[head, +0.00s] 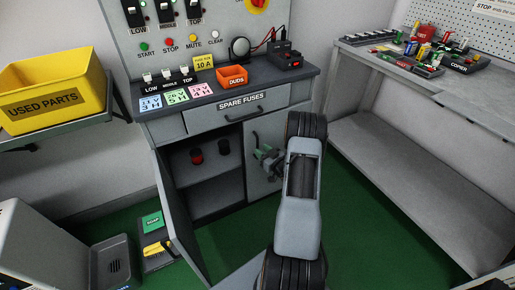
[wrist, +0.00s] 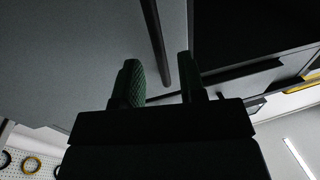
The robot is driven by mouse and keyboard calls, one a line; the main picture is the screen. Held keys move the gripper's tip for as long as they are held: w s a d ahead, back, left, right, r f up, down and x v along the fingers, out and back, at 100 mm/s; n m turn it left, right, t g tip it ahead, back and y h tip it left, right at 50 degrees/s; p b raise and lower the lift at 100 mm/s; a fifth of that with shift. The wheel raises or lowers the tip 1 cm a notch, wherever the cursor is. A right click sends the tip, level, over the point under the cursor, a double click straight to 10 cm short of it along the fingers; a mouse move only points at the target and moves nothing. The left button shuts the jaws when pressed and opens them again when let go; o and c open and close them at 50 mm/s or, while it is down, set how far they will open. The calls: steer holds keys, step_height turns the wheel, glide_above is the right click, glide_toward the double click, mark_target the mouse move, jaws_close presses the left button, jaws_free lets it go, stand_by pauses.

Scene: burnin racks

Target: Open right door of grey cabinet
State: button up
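The grey cabinet (head: 212,122) stands under the switch panel. Its right door (head: 263,178) looks closed, with a dark bar handle (head: 255,139) near its upper left edge. The left door (head: 178,215) is swung open. My gripper (head: 262,156) is close in front of the right door at the handle's lower part. In the wrist view, the two green-padded fingers of my gripper (wrist: 160,80) are apart. The dark handle (wrist: 156,45) runs between them, with space visible on both sides. The wrist picture is dark, so contact is hard to judge.
The open compartment shows red and black round items (head: 197,157) on a shelf. The "SPARE FUSES" drawer (head: 236,107) is above the doors. A grey bench (head: 420,165) stands right, and a yellow bin (head: 55,85) left. Green floor is clear before the bench.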

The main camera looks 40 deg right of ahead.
mark_target(257, 146)
steer(key=shift+w+a, duration=0.15)
steer(key=shift+w, duration=1.75)
steer(key=shift+c, duration=0.4)
jaws_close()
